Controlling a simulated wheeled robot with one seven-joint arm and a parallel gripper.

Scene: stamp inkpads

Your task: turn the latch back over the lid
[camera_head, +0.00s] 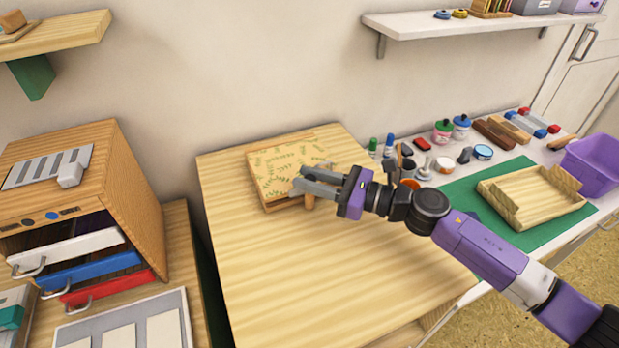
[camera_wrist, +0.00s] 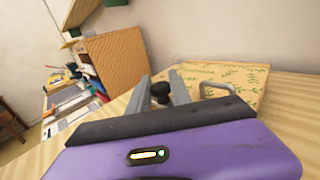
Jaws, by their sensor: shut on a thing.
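The box with its leaf-patterned lid (camera_head: 280,165) lies flat on the wooden table top. The lid also shows in the wrist view (camera_wrist: 235,74), beyond my fingers. My gripper (camera_head: 302,180) reaches in from the right at the lid's front right edge. In the wrist view, a small dark knob (camera_wrist: 160,92), which looks like the latch's knob, sits between the two grey fingers (camera_wrist: 158,84). My gripper is shut on it. The fingers hide most of the latch, so its exact angle over the lid cannot be told. A short wooden piece (camera_head: 310,201) shows just below the fingers.
A drawer cabinet (camera_head: 138,190) stands left. Several bottles and stamps, a green mat (camera_head: 465,199), a wooden tray (camera_head: 530,212) and a purple bin (camera_head: 596,165) lie right. The front table top is clear.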

